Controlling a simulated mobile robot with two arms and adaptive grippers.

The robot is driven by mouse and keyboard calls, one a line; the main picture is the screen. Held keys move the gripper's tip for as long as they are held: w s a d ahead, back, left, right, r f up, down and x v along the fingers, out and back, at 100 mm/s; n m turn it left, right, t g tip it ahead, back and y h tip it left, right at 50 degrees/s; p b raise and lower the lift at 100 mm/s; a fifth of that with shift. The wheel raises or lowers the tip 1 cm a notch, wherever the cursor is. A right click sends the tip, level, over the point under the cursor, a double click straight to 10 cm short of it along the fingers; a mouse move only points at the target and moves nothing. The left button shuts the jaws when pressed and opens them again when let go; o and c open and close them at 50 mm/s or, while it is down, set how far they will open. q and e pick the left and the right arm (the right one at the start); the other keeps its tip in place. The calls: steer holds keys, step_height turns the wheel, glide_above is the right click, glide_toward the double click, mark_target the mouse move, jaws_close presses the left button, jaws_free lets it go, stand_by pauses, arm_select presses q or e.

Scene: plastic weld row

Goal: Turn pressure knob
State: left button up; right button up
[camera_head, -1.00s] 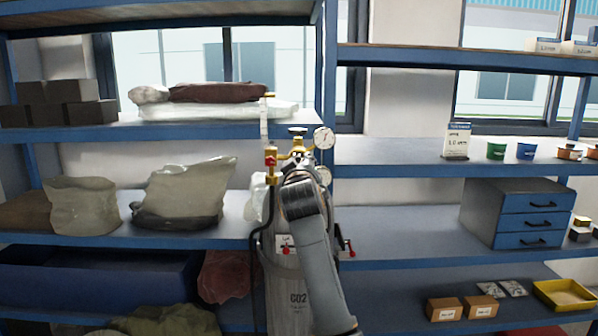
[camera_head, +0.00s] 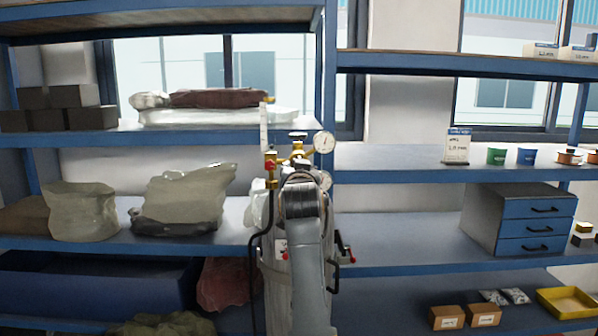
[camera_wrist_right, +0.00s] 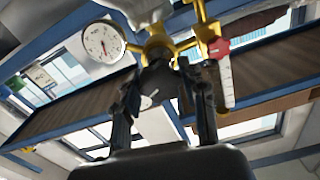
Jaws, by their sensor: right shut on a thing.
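The brass regulator (camera_head: 298,153) sits on top of the grey gas cylinder (camera_head: 275,285), with a round white gauge (camera_head: 324,142) at its upper right. My right arm rises in front of the cylinder in the head view and hides the pressure knob and my fingertips there. In the right wrist view, the dark pressure knob (camera_wrist_right: 156,84) is between the two fingers of my right gripper (camera_wrist_right: 165,88), which is shut on it. The gauge (camera_wrist_right: 104,41) and a red valve handle (camera_wrist_right: 219,48) show either side of the brass body (camera_wrist_right: 157,43). My left gripper is out of view.
Blue shelving (camera_head: 400,157) stands behind the cylinder. Pale sacks (camera_head: 182,197) lie on the left shelf; a drawer cabinet (camera_head: 520,221) stands on the right. A flow tube (camera_head: 264,128) rises beside the regulator.

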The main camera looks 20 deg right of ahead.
steer(key=shift+f, duration=0.3)
steer(key=o, duration=1.2)
steer(key=shift+c, duration=0.2)
steer(key=shift+r, duration=0.15)
step_height(320, 180, up, 10)
